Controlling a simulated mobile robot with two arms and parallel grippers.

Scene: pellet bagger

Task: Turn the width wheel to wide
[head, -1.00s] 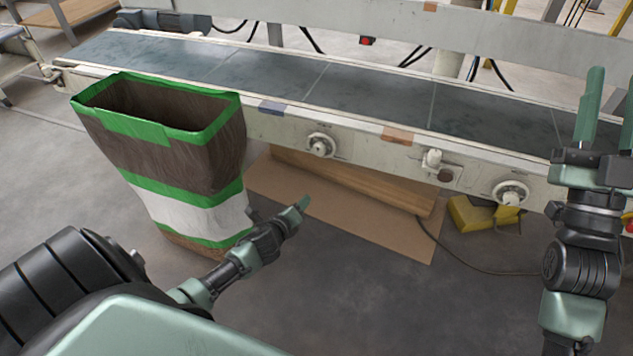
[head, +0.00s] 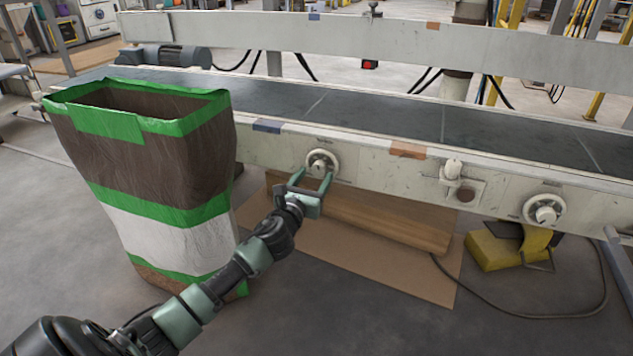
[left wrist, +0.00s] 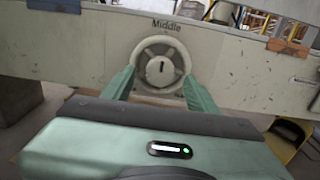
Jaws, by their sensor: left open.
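A pale round wheel (head: 322,163) is mounted on the conveyor's front side rail. In the left wrist view the wheel (left wrist: 162,66) has "Middle" printed above it, and the dark mark on its hub stands upright. A second similar wheel (head: 544,209) sits further right on the rail; its small print is unreadable, so I cannot tell by label which one sets the width. My left gripper (head: 311,176) is open, directly in front of the "Middle" wheel. Its fingers point at the wheel's lower left and right sides; contact is not clear. My right gripper is out of view.
A tall brown, green and white bag (head: 150,160) stands left of my left arm. A valve-like fitting (head: 453,171) projects between the wheels. The dark belt (head: 380,113) is empty.

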